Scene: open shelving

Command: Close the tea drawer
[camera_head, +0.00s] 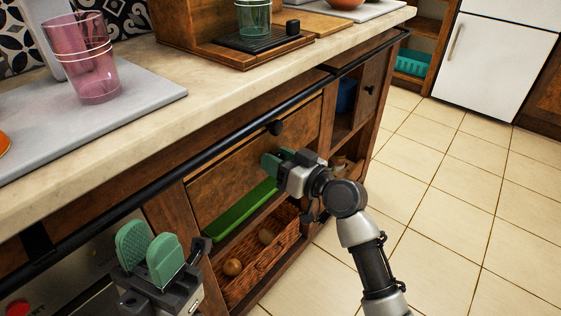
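A wooden drawer front (237,166) with a black round knob (275,128) sits under the worktop in the cabinet; I take it as the tea drawer. My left gripper (148,250) is open and empty at lower left, in front of the oven, away from the drawer.
A black rail (190,166) runs along the stone worktop (230,100). Below the drawer are a green tray (237,215) and a wicker basket (240,278) with round items. Pink glasses (90,65) stand on a grey board. The tiled floor (450,215) at right is clear.

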